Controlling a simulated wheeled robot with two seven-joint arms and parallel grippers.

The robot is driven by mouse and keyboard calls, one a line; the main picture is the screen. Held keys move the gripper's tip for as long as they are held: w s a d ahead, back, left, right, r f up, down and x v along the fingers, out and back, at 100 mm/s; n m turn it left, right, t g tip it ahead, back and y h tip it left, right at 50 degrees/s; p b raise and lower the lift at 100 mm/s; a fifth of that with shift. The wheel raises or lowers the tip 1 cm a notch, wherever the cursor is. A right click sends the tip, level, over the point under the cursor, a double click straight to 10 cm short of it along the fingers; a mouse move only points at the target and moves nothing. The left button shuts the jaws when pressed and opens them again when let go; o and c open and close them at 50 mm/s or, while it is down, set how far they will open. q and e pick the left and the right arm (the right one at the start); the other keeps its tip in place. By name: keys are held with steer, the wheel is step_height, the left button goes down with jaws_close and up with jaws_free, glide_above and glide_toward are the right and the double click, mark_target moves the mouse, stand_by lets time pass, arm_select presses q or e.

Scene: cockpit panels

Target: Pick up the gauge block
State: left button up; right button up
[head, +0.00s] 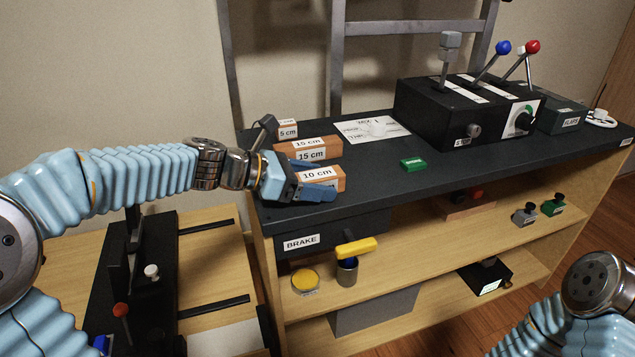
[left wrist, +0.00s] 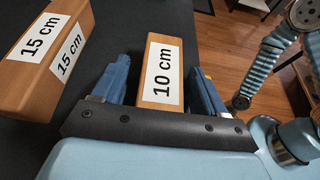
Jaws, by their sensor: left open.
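Three orange-brown gauge blocks with white labels stand on the left end of the dark worktop. The 10 cm block (head: 322,177) is nearest the front edge, the 15 cm block (head: 312,149) is behind it, and the 5 cm block (head: 287,130) is farthest back. My left gripper (head: 318,182) is open at the 10 cm block. In the left wrist view the 10 cm block (left wrist: 162,77) lies between the two blue fingers (left wrist: 160,85), with a visible gap on at least the left side. The 15 cm block (left wrist: 50,57) is left of the fingers. My right gripper is not in view.
A black lever box (head: 465,110) stands at the back right of the worktop. A small green block (head: 413,164) and a white sheet (head: 371,129) lie between it and the blocks. A shelf below holds a yellow-handled item (head: 355,249). The worktop's front middle is clear.

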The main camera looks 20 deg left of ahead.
arm_select(q)
steer(key=c, duration=1.1)
